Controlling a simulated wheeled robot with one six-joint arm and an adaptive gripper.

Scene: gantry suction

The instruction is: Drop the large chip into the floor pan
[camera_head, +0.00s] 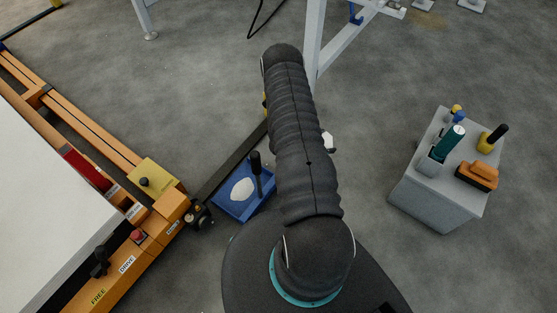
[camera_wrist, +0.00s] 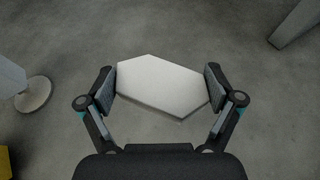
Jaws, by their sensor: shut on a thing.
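In the wrist view, the large chip (camera_wrist: 163,84) is a flat, pale, angular plate. My gripper (camera_wrist: 159,90) is shut on it, with one finger pad at each side edge. Grey floor shows beyond the chip. In the head view, my dark arm hides the gripper. A small white piece (camera_head: 328,141) shows beside the arm; I cannot tell whether it is the chip. The blue floor pan (camera_head: 229,206) lies on the floor left of my arm. A white flat piece (camera_head: 242,189) and a dark upright handle (camera_head: 256,162) show in it.
An orange-framed machine (camera_head: 165,203) with a white top stands at left, near the pan. A grey cabinet (camera_head: 430,200) with tools on top stands at right. A pale frame post (camera_head: 313,45) rises behind my arm. Open floor lies between arm and cabinet.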

